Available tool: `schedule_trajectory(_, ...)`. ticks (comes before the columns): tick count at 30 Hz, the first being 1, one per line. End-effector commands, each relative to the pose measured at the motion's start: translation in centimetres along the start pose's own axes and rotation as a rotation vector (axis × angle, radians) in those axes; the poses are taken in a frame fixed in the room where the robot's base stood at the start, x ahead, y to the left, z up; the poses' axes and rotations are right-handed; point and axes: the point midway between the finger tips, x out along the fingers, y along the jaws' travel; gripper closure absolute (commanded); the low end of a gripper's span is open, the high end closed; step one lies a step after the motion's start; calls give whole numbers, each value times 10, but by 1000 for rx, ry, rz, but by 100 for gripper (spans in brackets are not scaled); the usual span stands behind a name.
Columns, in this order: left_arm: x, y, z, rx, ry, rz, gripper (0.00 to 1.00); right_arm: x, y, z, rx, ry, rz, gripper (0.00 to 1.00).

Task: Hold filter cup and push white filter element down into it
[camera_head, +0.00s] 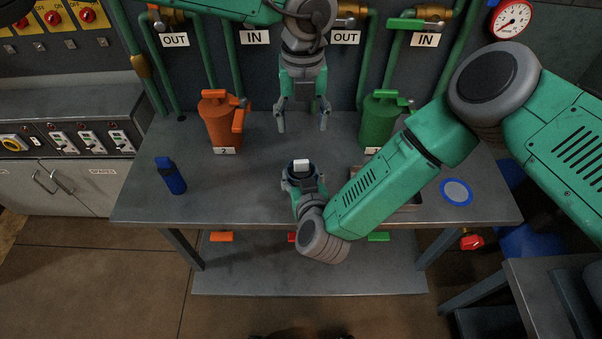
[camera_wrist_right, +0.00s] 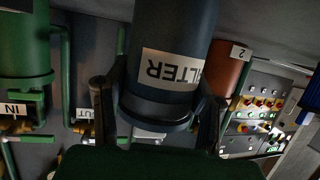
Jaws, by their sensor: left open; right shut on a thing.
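The dark blue filter cup (camera_wrist_right: 168,48) fills the middle of the right wrist view and carries a white "FILTER" label. My right gripper (camera_wrist_right: 158,105) has its fingers on both sides of the cup and is shut on it. In the head view the right gripper (camera_head: 303,182) holds the cup over the middle of the table. The white filter element (camera_head: 301,165) shows at the cup's top opening; how deep it sits I cannot tell. My left gripper (camera_head: 303,122) is open and empty, fingers down, beyond the cup towards the wall.
An orange canister (camera_head: 218,122) and a green canister (camera_head: 379,122) stand at the table's back. A blue bottle (camera_head: 170,175) stands at the left. A blue-rimmed disc (camera_head: 456,192) lies at the right. A tray (camera_head: 408,205) is partly hidden by my right arm. The table's left middle is clear.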

Motion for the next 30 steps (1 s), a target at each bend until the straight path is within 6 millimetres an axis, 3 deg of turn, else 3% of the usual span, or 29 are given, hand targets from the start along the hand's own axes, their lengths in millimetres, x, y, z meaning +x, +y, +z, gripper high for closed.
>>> schedule_trajectory(11, -1, 0, 0, 0, 1, 0, 47, 0, 0, 0, 0, 1, 0, 82)
schedule_trajectory(12, -1, 0, 0, 0, 1, 0, 47, 0, 0, 0, 0, 1, 0, 41)
schedule_trajectory(13, -1, 0, 0, 0, 1, 0, 47, 0, 0, 0, 0, 1, 0, 31)
schedule_trajectory(14, -1, 0, 0, 0, 1, 0, 47, 0, 0, 0, 0, 1, 0, 27)
schedule_trajectory(24, -1, 0, 0, 0, 1, 0, 47, -2, 0, 0, 0, 0, 0, 27)
schedule_trajectory(30, -1, 0, 0, 0, 0, 0, 47, -29, -1, 0, -2, -1, -3, 27)
